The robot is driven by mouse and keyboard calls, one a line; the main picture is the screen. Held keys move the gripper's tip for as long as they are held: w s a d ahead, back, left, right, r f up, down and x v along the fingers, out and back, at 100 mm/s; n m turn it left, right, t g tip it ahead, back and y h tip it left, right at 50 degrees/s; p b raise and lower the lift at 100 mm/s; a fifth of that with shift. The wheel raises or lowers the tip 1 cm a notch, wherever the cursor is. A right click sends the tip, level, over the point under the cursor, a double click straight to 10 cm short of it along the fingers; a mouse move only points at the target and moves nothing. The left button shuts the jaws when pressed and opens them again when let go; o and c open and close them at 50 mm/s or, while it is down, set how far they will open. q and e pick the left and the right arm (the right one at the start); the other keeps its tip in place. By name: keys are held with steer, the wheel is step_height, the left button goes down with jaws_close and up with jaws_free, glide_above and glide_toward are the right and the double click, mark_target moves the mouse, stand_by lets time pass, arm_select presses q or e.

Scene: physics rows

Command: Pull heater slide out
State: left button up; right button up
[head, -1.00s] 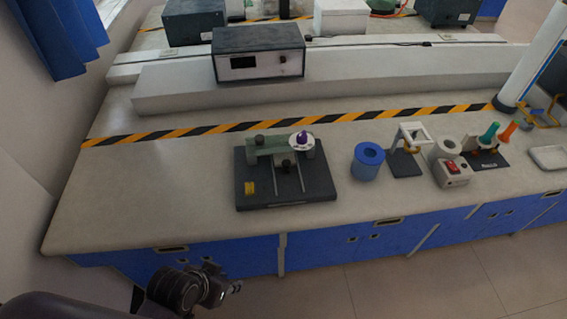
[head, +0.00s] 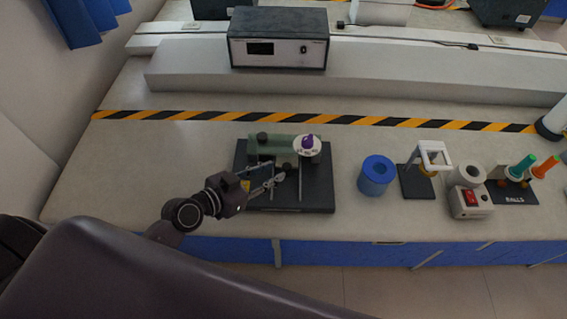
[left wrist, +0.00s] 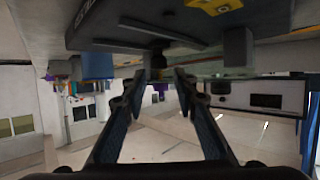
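The heater apparatus has a dark flat base (head: 318,190) on the bench, with two light rails running toward the front. A green slide block (head: 272,146) lies across the rails at the back of the base. A purple knob on a white dial (head: 307,146) sits at its right end. My left gripper (head: 277,184) is over the base, in front of the green block. In the left wrist view, which looks upside down, its fingers (left wrist: 161,76) are apart, with a small black knob (left wrist: 157,59) beyond the gap. I cannot tell whether they touch it. My right gripper is not in view.
A blue cylinder (head: 376,175), a white-framed stand (head: 430,160), a white box with a red switch (head: 470,200) and a rack with coloured cones (head: 520,185) stand to the right. A control box (head: 278,38) stands behind on a ledge. The bench left of the base is clear.

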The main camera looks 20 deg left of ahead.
mark_target(286, 166)
arm_select(q)
steer(key=x, duration=0.3)
steer(key=shift+w+d, duration=0.1)
steer(key=shift+d, duration=0.05)
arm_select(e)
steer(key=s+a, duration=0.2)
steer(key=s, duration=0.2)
arm_select(q)
steer(key=shift+p+x, duration=0.3)
steer(key=shift+x, duration=0.6)
steer(key=c, duration=0.6)
jaws_close()
steer(key=s, duration=0.2)
steer(key=s+d, duration=0.1)
steer(key=s, duration=0.4)
steer(key=shift+d, duration=0.4)
steer(key=shift+s+d, duration=0.1)
steer(key=shift+f, duration=0.1)
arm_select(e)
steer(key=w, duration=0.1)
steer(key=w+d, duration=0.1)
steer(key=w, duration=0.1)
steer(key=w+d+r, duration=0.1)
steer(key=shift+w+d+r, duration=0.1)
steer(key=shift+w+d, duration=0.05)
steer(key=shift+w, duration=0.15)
